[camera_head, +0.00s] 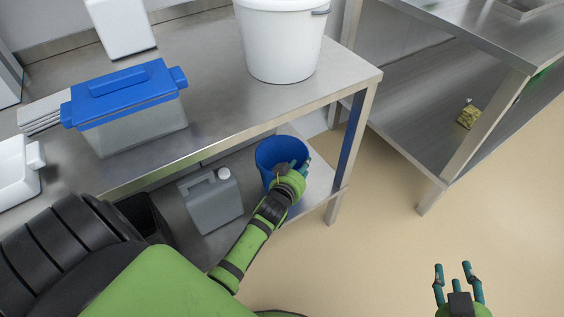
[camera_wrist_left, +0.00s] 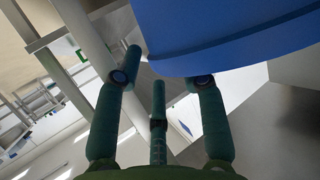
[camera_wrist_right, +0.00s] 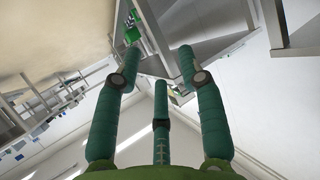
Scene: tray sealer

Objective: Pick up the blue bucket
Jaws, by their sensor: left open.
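The blue bucket (camera_head: 268,153) stands on the lower shelf of the steel table, near its right end. My left gripper (camera_head: 298,166) is at the bucket's front right side, partly covering it. In the left wrist view the bucket's blue wall (camera_wrist_left: 225,35) fills the upper right, close to the open fingers (camera_wrist_left: 165,65). One finger overlaps the bucket's lower edge there; I cannot tell whether it touches. My right gripper (camera_head: 454,268) is open and empty over the floor at the lower right, and its spread fingers also show in the right wrist view (camera_wrist_right: 160,70).
A grey jerrycan (camera_head: 212,200) stands left of the bucket on the lower shelf (camera_head: 316,180). The table top (camera_head: 215,95) above carries a white bucket (camera_head: 283,40) and a blue-lidded container (camera_head: 130,115). A table leg (camera_head: 354,135) stands right of the bucket. The floor (camera_head: 375,240) is clear.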

